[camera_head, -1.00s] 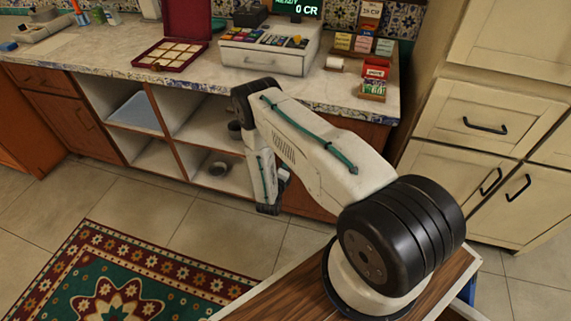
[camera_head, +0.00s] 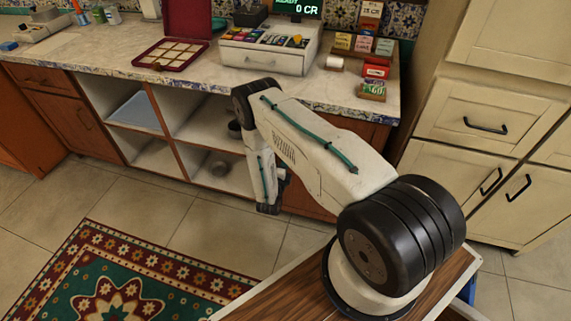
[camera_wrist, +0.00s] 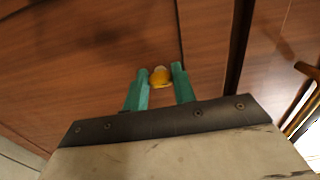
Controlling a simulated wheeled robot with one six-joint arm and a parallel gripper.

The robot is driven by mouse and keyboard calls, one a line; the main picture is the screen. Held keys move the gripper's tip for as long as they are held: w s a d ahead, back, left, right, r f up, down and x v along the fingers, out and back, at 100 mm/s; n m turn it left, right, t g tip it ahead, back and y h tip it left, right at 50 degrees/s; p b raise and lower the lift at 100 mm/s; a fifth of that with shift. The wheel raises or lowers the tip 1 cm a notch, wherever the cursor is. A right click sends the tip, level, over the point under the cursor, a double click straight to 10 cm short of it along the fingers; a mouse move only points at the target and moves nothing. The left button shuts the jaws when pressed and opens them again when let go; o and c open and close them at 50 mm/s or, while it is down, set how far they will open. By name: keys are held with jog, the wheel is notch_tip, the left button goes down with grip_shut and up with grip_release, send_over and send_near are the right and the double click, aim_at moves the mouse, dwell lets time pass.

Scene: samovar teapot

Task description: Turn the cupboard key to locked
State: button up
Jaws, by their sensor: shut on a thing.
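The cupboard key shows a round yellow head (camera_wrist: 160,77) in the wrist view, against a brown wooden cupboard door (camera_wrist: 85,55). My gripper (camera_wrist: 160,82) has its two green fingers on either side of the key head and is shut on it. The key's shaft and the lock are hidden, so I cannot tell the lock's state. In the head view my arm reaches down in front of the counter, and the key is hidden behind it.
Open shelves (camera_head: 190,150) lie under the counter to the left of my arm. A stone countertop (camera_head: 125,60) holds a cash register (camera_head: 268,50) and a red box (camera_head: 172,55). Cream drawers (camera_head: 468,130) stand at the right. A patterned rug (camera_head: 125,275) lies on the tiled floor.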

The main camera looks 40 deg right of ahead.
jog(key=o, duration=1)
jog(key=v, duration=0.7)
jog(key=shift+s+a, duration=0.25)
jog(key=shift+a, duration=0.1)
